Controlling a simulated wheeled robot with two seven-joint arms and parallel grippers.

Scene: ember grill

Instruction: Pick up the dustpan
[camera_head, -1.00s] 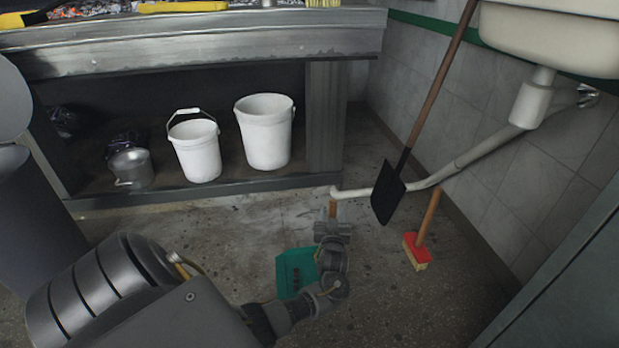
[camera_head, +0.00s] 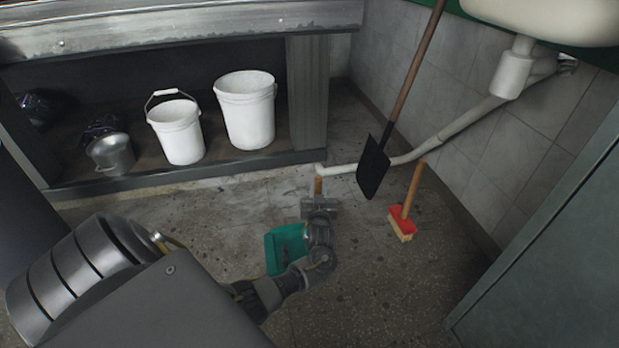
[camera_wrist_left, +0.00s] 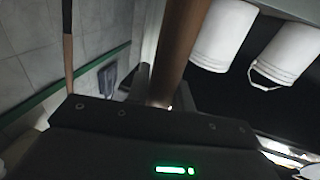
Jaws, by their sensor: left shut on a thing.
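The dustpan has a teal-green pan (camera_head: 284,250) low over the concrete floor in the head view, partly covered by my left wrist. Its wooden handle (camera_head: 318,186) sticks up just beyond my left gripper (camera_head: 319,204). In the left wrist view the brown handle (camera_wrist_left: 186,45) rises from between the jaws. My left gripper is shut on this handle. I cannot tell whether the pan touches the floor. My right gripper is not in view.
A red-headed brush (camera_head: 402,223) and a black shovel (camera_head: 373,168) lean near the tiled wall on the right. A white pipe (camera_head: 400,158) runs behind them. White buckets (camera_head: 246,110) and a metal pot (camera_head: 111,154) stand on the low shelf. Floor in front is clear.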

